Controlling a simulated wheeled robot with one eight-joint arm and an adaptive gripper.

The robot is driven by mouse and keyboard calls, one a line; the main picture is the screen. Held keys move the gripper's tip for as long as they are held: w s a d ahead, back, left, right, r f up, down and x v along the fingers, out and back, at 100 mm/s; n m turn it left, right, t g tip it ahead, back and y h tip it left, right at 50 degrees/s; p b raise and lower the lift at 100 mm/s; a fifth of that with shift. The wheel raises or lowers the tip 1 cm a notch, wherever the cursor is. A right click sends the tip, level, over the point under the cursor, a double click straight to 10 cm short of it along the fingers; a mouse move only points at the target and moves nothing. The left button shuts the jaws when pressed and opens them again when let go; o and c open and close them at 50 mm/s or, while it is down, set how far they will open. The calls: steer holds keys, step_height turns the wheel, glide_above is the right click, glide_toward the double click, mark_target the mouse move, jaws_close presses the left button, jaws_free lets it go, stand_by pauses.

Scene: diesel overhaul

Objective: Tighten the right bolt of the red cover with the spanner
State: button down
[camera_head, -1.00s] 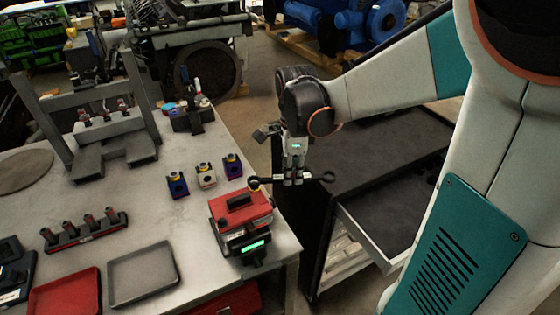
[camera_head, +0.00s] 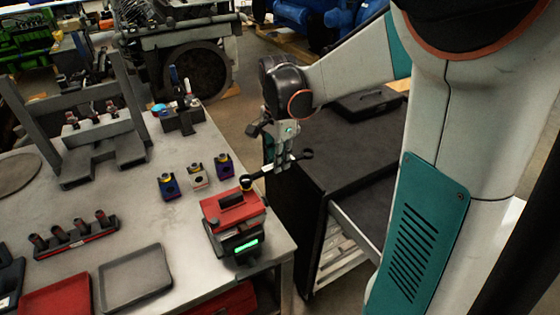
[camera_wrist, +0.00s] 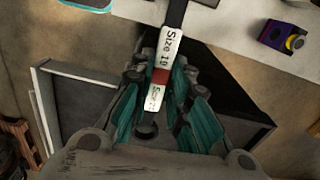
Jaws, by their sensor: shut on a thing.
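The red cover (camera_head: 230,209) sits on a dark unit with a lit green display at the table's right edge.
Several small coloured blocks, one purple (camera_head: 224,166), stand behind the cover. A red tray (camera_head: 55,298) and a grey tray (camera_head: 136,278) lie at left. A dark cabinet (camera_head: 345,150) with an open drawer stands to the right, below my arm.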

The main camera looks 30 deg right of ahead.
steer(key=shift+f+b, duration=0.6)
steer(key=shift+f, duration=0.3)
steer(key=shift+s+m, duration=1.1)
steer(key=shift+m, duration=0.2)
steer(key=shift+a, duration=0.1)
steer(key=c, duration=2.3)
jaws_free()
steer(key=shift+r, duration=0.1)
jaws_close()
steer(key=shift+r, duration=0.15)
